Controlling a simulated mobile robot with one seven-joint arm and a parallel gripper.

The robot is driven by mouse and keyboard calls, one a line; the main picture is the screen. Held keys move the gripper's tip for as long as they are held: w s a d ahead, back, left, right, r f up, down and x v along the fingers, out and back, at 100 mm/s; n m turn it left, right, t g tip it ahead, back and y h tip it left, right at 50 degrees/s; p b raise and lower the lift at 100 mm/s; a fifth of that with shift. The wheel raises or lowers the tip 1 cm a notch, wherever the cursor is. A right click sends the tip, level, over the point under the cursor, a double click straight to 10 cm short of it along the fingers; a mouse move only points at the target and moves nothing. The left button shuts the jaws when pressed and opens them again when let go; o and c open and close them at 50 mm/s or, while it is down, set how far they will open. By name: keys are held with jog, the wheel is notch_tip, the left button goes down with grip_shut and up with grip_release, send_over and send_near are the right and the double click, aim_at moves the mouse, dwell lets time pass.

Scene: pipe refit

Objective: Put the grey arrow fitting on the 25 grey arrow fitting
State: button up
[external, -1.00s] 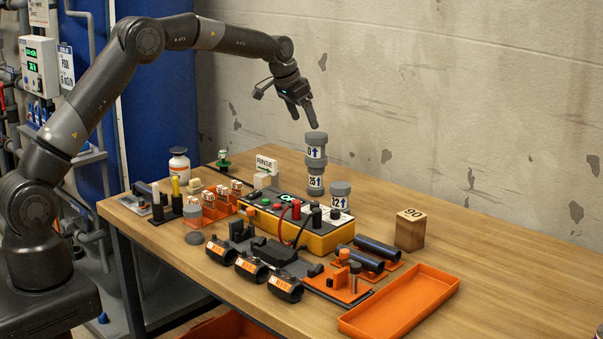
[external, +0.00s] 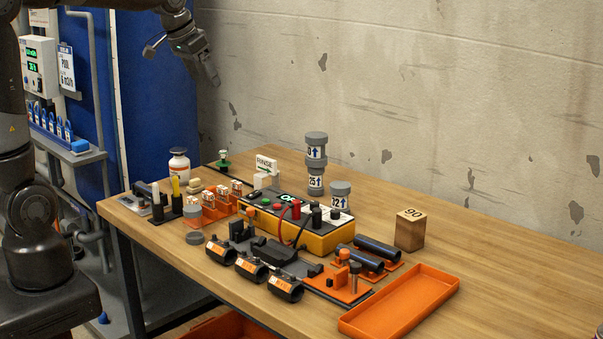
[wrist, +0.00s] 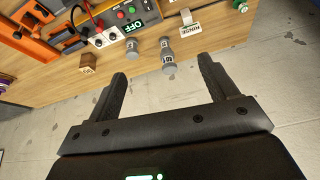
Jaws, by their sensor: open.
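A grey fitting with a blue arrow label (external: 316,149) stands upright on top of the grey fitting marked 25 (external: 316,181), near the back of the bench. The two form one stack. A separate grey arrow fitting marked 32 (external: 340,196) stands on the bench to its right. My gripper (external: 211,75) is open and empty, raised well away from the stack, to its upper left. In the wrist view, my gripper (wrist: 162,88) has its fingers wide apart with nothing between them, and the grey fittings (wrist: 166,50) stand beyond them.
A yellow meter box (external: 310,236) stands in front of the stack, with a RINSE sign (external: 265,163) to the left. A wooden block marked 90 (external: 410,230) and an orange tray (external: 400,305) are on the right. The back right of the bench is clear.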

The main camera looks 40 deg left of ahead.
jog(key=s+a+f, duration=0.1)
jog(key=s+f, duration=0.2)
jog(key=s, duration=0.8)
jog(key=s+a+f+n, duration=0.1)
jog(key=s+f, duration=0.2)
jog(key=s, duration=0.9)
jog(key=shift+s+f, duration=0.3)
